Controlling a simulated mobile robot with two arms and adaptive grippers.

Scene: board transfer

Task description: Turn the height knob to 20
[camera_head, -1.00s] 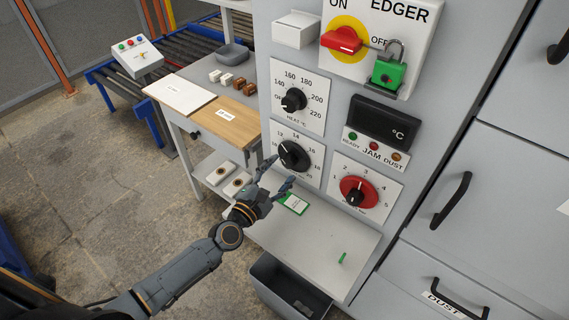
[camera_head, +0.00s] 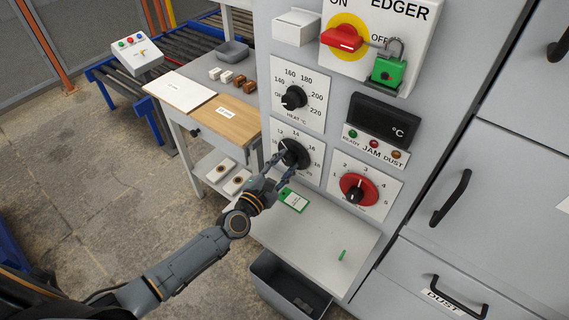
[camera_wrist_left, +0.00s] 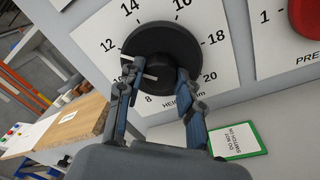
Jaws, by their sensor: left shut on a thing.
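The black height knob (camera_head: 296,152) is on a white dial plate on the grey machine front. It fills the top of the left wrist view (camera_wrist_left: 170,45), with marks from 8 to 20 around it. The fingers hide part of the dial. My right gripper is not in view.
The heat knob (camera_head: 293,99) is above and the red pressure knob (camera_head: 358,190) to the right. Below are a ledge with a green-edged card (camera_head: 293,200) and a small green peg (camera_head: 342,255), and an open grey bin (camera_head: 262,275). A side table (camera_head: 190,75) stands left.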

